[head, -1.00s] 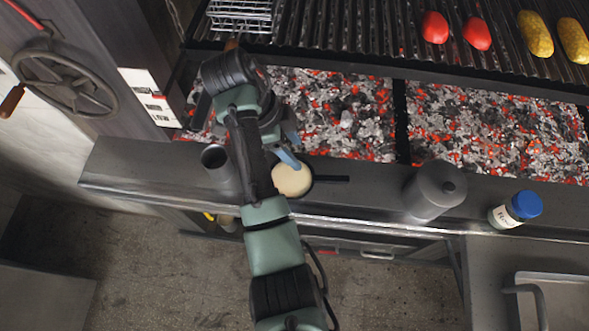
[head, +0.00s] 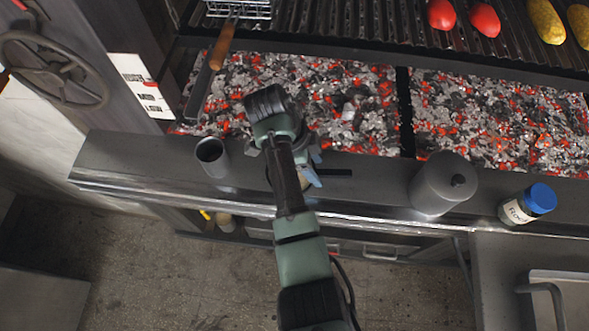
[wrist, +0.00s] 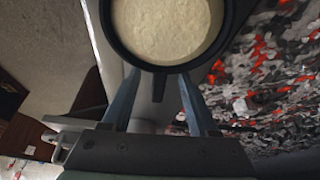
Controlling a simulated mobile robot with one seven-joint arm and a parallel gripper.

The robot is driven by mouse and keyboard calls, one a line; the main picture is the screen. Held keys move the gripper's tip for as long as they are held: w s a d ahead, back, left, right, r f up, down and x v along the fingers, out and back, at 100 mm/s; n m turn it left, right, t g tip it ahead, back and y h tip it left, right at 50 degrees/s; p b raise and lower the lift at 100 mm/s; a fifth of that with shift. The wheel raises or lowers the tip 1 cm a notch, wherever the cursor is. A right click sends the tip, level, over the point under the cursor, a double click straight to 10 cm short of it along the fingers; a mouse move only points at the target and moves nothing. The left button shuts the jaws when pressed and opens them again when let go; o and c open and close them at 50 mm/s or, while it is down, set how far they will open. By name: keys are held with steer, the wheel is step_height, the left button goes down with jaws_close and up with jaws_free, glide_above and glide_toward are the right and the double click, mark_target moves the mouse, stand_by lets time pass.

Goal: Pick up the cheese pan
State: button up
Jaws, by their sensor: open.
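The cheese pan is a small round black pan filled with pale cheese, on the grey ledge in front of the coals. In the head view my arm hides most of it; its dark handle (head: 336,173) sticks out to the right. In the wrist view the pan (wrist: 165,28) fills the top centre, with its near rim just beyond my fingertips. My gripper (wrist: 158,85) is open, its two blue fingers apart below the rim. A narrow dark piece shows between them; I cannot tell clearly whether it is the handle. In the head view my gripper (head: 311,175) is low over the pan.
A grey open cup (head: 211,158) stands left of my arm on the ledge. A grey lidded canister (head: 442,185) and a blue-capped jar (head: 527,204) stand to the right. Glowing coals (head: 350,105) lie behind the ledge. A wooden-handled tool (head: 222,46) is at the back left.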

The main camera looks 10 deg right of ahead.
steer(key=shift+d+f, duration=0.2)
steer(key=shift+f, duration=0.4)
jaws_close()
steer(key=shift+r, duration=0.1)
stand_by(0.9)
